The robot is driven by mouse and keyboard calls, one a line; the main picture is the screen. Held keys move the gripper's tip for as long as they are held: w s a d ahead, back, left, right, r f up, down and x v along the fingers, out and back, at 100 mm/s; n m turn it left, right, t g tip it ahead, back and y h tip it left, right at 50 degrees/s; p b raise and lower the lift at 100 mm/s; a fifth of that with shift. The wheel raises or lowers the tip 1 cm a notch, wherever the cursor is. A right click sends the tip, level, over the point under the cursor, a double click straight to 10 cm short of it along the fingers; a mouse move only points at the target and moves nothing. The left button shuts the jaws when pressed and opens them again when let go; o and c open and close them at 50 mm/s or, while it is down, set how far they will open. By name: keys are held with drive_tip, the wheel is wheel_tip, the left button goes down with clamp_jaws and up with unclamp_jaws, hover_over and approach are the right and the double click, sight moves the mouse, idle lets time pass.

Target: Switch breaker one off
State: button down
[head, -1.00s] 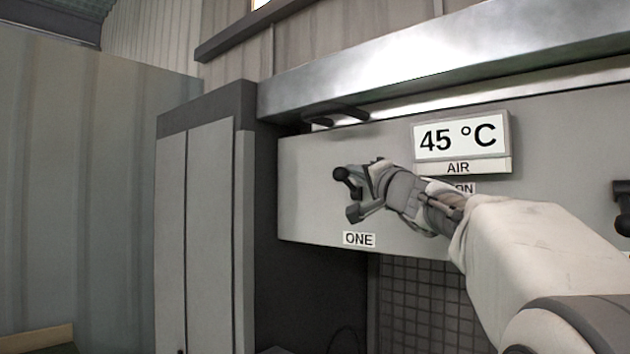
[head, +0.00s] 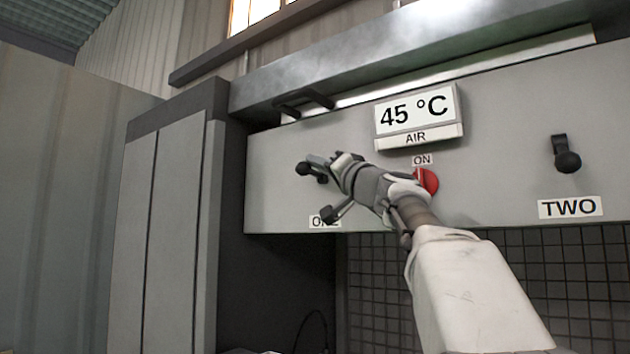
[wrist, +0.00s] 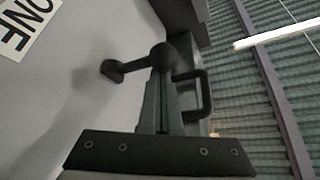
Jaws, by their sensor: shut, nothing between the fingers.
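Breaker one's lever has a black round knob (head: 303,168) and a short stem on the grey panel, above the ONE label (head: 318,221), which my arm partly covers. The lever points out from the panel. My gripper (head: 318,160) is at the lever, its fingers just above and right of the knob in the head view. In the wrist view the shut, empty fingers (wrist: 160,85) reach up to the knob (wrist: 165,56), with the lever's base (wrist: 112,70) to the left. I cannot tell whether they touch. The ONE label (wrist: 18,28) is at upper left.
A 45 °C display (head: 416,109) and a red ON knob (head: 428,181) are on the panel, the knob partly behind my arm. A black handle (head: 304,102) juts out at the panel's top.

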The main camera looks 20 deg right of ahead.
wheel_tip(320, 180, down, 2)
drive_tip(key=n+y+b, duration=0.2)
drive_tip(key=n+b, duration=0.2)
drive_tip(key=shift+f, duration=0.1)
drive_tip(key=n+y+b, duration=0.1)
drive_tip(key=n, duration=0.1)
drive_tip(key=f+n+g+y+b, duration=0.1)
drive_tip(key=n+y, duration=0.1)
drive_tip(key=f+n+y+b, duration=0.1)
drive_tip(key=n, duration=0.1)
drive_tip(key=shift+d+g, duration=0.1)
drive_tip(key=shift+g, duration=0.2)
drive_tip(key=shift+w+d+f, duration=0.1)
drive_tip(key=b+v, duration=1.2)
drive_tip(key=v, duration=0.5)
drive_tip(key=shift+d+f, duration=0.15)
drive_tip(key=shift+f, duration=0.1)
